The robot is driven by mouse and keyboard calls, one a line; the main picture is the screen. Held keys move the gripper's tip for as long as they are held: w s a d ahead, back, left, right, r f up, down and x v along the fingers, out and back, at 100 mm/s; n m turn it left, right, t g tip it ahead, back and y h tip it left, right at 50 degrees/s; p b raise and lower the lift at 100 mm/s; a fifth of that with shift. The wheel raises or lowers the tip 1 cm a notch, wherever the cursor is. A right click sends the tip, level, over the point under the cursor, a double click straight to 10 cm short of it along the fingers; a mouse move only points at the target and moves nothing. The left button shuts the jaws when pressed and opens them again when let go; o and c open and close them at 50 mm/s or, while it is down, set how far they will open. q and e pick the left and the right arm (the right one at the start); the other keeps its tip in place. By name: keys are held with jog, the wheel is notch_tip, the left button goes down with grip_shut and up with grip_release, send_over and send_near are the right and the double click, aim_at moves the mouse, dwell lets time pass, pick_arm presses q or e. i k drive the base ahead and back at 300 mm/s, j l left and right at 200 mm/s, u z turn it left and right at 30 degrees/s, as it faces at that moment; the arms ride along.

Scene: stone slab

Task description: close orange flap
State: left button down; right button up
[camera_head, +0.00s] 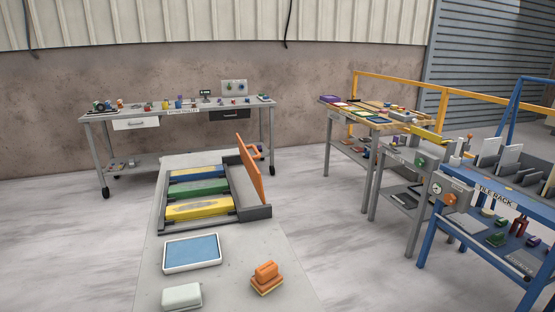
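The orange flap (251,168) stands up at the right side of a grey frame (257,213) on the stone slab. It is open and leans slightly, with an orange handle (254,150) near its far upper end. The light grey bay (243,187) beside the flap is uncovered. To the left in the same frame lie blue (197,173), green (198,188) and yellow (199,208) panels, all flat. Neither of my grippers shows in the head view.
On the near part of the slab (228,278) are a blue-topped tray (191,253), a white block (182,296) and an orange-and-yellow block (266,277). A workbench (180,112) stands behind. Several tables and a blue tile rack (490,198) stand at the right. Pale floor is clear between.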

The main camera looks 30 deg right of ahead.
aim_at(253, 172)
jog(key=l, duration=2.15)
jog(key=k, duration=0.05)
